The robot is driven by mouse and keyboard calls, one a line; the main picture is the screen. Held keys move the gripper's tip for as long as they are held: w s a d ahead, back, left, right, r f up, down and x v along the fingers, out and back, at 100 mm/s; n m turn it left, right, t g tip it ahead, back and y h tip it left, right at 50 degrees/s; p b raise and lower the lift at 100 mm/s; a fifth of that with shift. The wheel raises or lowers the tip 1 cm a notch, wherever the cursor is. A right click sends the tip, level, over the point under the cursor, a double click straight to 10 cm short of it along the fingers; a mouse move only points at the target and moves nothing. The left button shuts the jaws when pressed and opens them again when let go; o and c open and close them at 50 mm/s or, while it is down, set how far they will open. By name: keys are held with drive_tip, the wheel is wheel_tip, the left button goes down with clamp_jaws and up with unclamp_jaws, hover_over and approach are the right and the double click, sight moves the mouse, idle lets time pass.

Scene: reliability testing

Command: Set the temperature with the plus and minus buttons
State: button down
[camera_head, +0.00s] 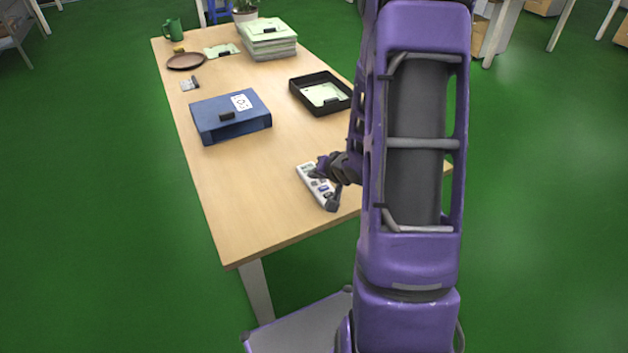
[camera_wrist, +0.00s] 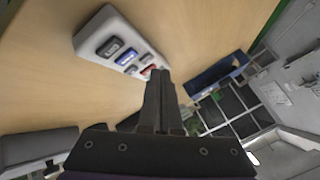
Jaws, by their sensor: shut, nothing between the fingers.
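A white handheld control (camera_head: 318,188) with dark, blue and red buttons lies on the wooden table near its front right edge. In the wrist view the control (camera_wrist: 112,27) shows a dark button, a blue button and a red button, with labels too small to read. My gripper (camera_head: 322,172) is shut and empty over the control. In the wrist view its fingertips (camera_wrist: 159,76) are together beside the red button. I cannot tell whether they touch a button. The fingers hide part of the control, and its display is not readable.
A paper stack (camera_head: 270,48), brown plate (camera_head: 186,61) and green mug (camera_head: 173,30) are at the far end. The front left tabletop is clear.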

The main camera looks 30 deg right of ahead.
sight(316, 187)
wheel_tip(316, 187, up, 5)
drive_tip(key=p, duration=0.5)
idle(1.6)
